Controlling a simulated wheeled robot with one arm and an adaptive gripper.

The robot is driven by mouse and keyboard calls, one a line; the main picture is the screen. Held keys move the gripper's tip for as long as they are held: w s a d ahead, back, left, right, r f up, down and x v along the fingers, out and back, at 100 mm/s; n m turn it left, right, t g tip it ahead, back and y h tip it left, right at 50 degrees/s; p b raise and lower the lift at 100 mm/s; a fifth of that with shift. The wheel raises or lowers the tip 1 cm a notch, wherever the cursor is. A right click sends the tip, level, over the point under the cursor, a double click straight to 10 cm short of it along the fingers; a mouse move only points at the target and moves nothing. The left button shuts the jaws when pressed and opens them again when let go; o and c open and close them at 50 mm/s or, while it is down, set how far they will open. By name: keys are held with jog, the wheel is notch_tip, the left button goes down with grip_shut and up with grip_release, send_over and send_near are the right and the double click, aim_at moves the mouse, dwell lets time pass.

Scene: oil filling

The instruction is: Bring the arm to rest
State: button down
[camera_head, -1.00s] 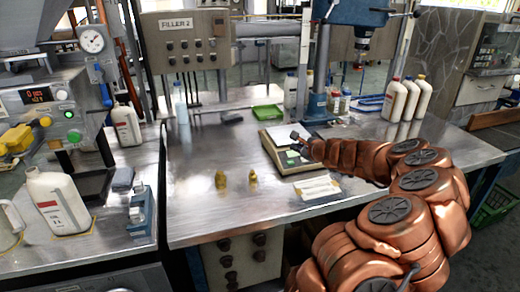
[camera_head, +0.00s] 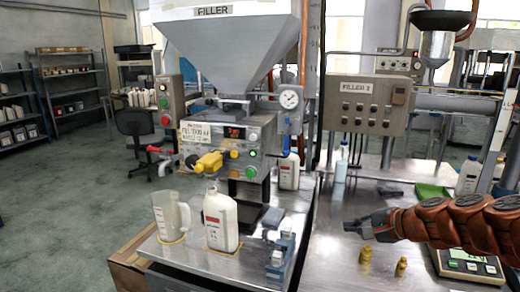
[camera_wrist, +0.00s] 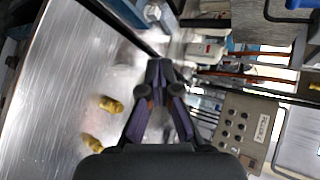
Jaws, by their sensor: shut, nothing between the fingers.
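My gripper (camera_head: 362,226) reaches in from the right in the head view, at the end of my copper-coloured arm. It is above the steel bench (camera_head: 335,262), to the right of the filler machine. In the wrist view, my gripper (camera_wrist: 160,66) shows its two dark fingers with their tips together and nothing between them. Two small brass fittings (camera_head: 365,256) stand on the bench below the gripper. They also show left of the fingers in the wrist view (camera_wrist: 110,105).
A scale (camera_head: 468,264) is at right, partly behind my arm. A grey control box (camera_head: 366,104) stands behind the bench. Open floor (camera_head: 80,190) lies to the left.

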jog(key=s+a+f+n+g+p, duration=0.2)
jog(key=s+a+n+g, duration=0.5)
jog(key=s+a, duration=0.75)
jog(key=s+d+f+n+g+h, duration=0.2)
jog(key=s+d+n+h, duration=0.1)
jog(key=s, duration=0.8)
jog(key=s+d+f+n+g+h+p, duration=0.1)
jog(key=s+d, duration=0.4)
jog(key=s, duration=0.6)
jog(key=n+g+h, duration=0.1)
jog(key=h, duration=0.1)
jog(key=shift+s+f+n+h, duration=0.3)
jog(key=shift+f+n, duration=0.05)
jog(key=shift+n, duration=0.05)
jog(key=shift+d, duration=0.15)
